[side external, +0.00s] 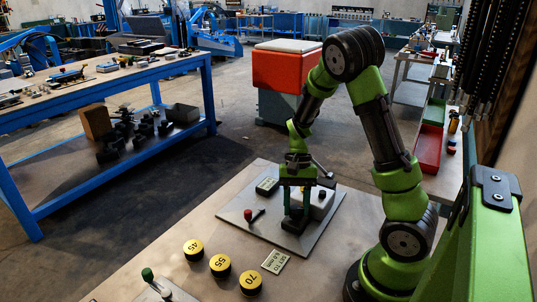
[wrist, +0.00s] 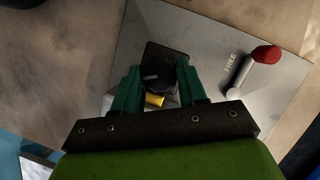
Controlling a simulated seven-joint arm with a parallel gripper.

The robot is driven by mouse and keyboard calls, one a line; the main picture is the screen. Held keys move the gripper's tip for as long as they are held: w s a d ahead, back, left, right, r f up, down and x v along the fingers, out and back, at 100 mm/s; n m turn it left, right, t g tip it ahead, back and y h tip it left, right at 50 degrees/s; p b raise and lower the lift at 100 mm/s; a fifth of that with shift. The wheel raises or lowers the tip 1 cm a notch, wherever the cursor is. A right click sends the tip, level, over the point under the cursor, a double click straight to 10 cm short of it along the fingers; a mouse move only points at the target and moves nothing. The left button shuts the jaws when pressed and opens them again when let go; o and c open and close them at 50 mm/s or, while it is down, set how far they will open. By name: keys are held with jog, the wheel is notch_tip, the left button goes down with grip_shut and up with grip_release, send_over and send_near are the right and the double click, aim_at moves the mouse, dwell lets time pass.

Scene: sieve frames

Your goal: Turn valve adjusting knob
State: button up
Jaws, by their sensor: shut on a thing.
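The valve adjusting knob (wrist: 157,75) is black and round and shows in the wrist view between my two green fingers. My gripper (wrist: 157,88) is shut on the knob, with one finger on each side of it. A brass-coloured part (wrist: 154,100) shows just below the knob. In the side external view my gripper (side external: 296,200) points down over the fixture on the grey plate (side external: 290,238); the fingers hide much of the knob there. A red-tipped lever (wrist: 265,55) lies on the plate beside the word FREE.
Yellow-topped discs marked 45 (side external: 193,247), 55 (side external: 220,264) and 70 (side external: 251,282) stand on the table in front of the plate. A card reading SET TO 6.0 mm (side external: 275,261) lies nearby. A small display (side external: 267,186) sits at the plate's back left. A green-knobbed lever (side external: 148,275) is at front left.

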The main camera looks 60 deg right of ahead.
jog(key=m+t, duration=0.1)
jog(key=m, duration=0.2)
jog(key=m+t, duration=0.1)
jog(key=m, duration=0.2)
jog(key=shift+s+y, duration=0.2)
jog(key=shift+y, duration=0.2)
jog(key=m+t, duration=0.1)
jog(key=m, duration=0.1)
jog(key=m+t, duration=0.1)
jog(key=m, duration=0.2)
jog(key=shift+s+h, duration=0.1)
jog(key=shift+h, duration=0.2)
jog(key=shift+m, duration=0.3)
jog(key=o, duration=1.1)
jog(key=shift+c, duration=0.2)
jog(key=v, duration=1.7)
jog(key=shift+s, duration=0.2)
